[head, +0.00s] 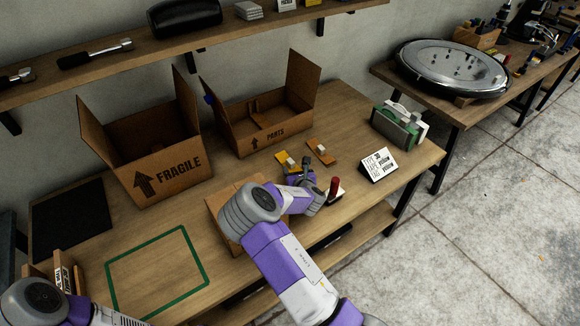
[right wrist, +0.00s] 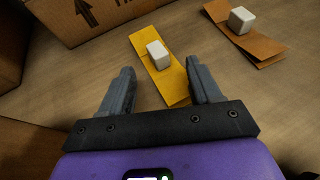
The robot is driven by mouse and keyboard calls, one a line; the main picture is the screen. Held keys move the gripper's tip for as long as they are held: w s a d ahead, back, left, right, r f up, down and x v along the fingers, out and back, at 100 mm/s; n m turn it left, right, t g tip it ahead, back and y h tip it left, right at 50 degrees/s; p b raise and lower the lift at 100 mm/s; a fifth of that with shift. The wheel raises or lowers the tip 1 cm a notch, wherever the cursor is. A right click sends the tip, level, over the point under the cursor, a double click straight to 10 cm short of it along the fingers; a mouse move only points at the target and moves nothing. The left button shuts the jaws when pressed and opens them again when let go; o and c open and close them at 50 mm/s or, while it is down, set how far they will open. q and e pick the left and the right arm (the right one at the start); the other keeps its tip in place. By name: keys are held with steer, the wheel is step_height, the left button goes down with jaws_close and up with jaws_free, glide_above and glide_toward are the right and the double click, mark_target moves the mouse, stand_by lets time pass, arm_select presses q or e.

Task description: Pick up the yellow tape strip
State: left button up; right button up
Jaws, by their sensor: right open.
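The yellow tape strip (right wrist: 175,84) lies on the table with a small white block (right wrist: 158,54) on it. In the head view the strip (head: 283,158) shows just beyond my right gripper (head: 304,168). In the right wrist view my right gripper (right wrist: 160,82) is open, with its fingers on either side of the strip's near part; I see nothing held. I cannot tell the height of the fingers above the table. An orange-brown strip (head: 320,152) with a similar white block lies to the right. My left arm shows at the lower left, but its gripper is not visible.
The FRAGILE box (head: 180,180) and the PARTS box (head: 250,148) stand open behind. A flatter cardboard box (head: 215,207) is beside my right arm. A red-handled tool (head: 334,187), a white sign (head: 379,164) and a green tape dispenser (head: 398,127) are to the right.

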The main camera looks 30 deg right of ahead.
mark_target(291, 163)
steer(key=shift+r+b+x, duration=0.15)
steer(key=shift+b+x, duration=0.25)
steer(key=shift+x, duration=0.95)
steer(key=shift+r+b+x, duration=0.15)
steer(key=shift+b+x, duration=0.2)
steer(key=shift+x, duration=0.95)
steer(key=shift+w+a, duration=0.15)
steer(key=shift+c, duration=0.4)
jaws_close()
